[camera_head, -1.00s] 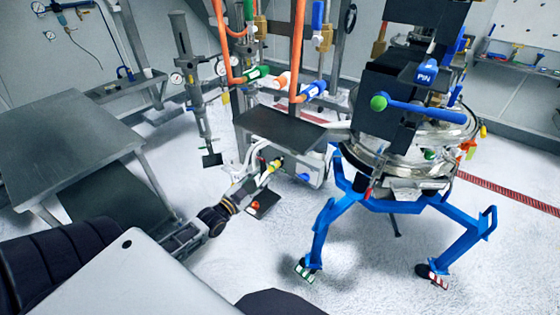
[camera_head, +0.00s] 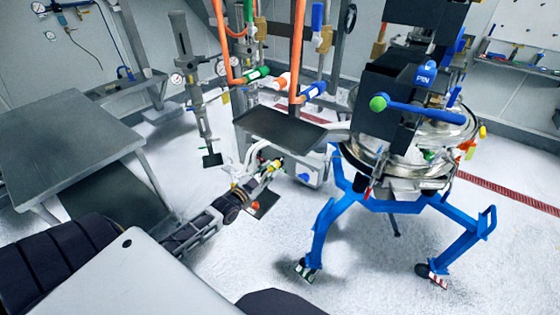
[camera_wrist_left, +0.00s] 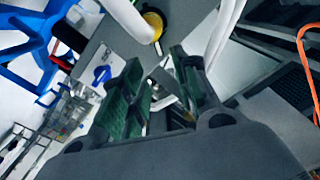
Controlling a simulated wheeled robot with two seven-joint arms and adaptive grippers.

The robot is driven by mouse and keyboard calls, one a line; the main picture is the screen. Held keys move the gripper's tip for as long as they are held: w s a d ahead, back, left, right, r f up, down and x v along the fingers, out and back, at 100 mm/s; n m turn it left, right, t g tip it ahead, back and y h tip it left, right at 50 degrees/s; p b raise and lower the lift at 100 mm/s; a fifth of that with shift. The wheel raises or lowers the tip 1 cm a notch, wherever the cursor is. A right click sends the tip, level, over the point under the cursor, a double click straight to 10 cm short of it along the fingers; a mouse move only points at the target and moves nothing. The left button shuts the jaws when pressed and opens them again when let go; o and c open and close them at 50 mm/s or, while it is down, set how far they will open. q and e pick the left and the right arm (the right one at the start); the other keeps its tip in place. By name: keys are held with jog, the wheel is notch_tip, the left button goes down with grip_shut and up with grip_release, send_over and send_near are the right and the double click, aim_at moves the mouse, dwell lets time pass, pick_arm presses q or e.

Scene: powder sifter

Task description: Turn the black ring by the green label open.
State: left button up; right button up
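A green sleeve or label (camera_head: 257,73) shows on the fitting beside the upright orange pipe in the head view. I cannot make out for certain which black ring goes with it. In the left wrist view a dark ring with a yellow face (camera_wrist_left: 153,24) sits at the end of a white hose, just beyond the fingers. My left gripper (camera_head: 262,170) is below the dark shelf plate, in front of the pipework; its fingers are partly lost among the fittings. In the left wrist view the left gripper (camera_wrist_left: 158,82) is open, with nothing clearly held. The right gripper is not visible.
A white box with a blue knob (camera_wrist_left: 102,73) is close to the left gripper. The dark plate (camera_head: 283,128) is above it. The sifter on blue legs (camera_head: 325,222) stands to the right, a grey table (camera_head: 65,135) to the left. The floor in front is clear.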

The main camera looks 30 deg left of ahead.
aim_at(282, 158)
pick_arm(q)
jog(key=shift+w+d, duration=0.2)
jog(key=shift+w, duration=1.85)
jog(key=shift+w+d, duration=0.15)
jog(key=shift+w, duration=1.85)
jog(key=shift+c, duration=0.3)
grip_shut()
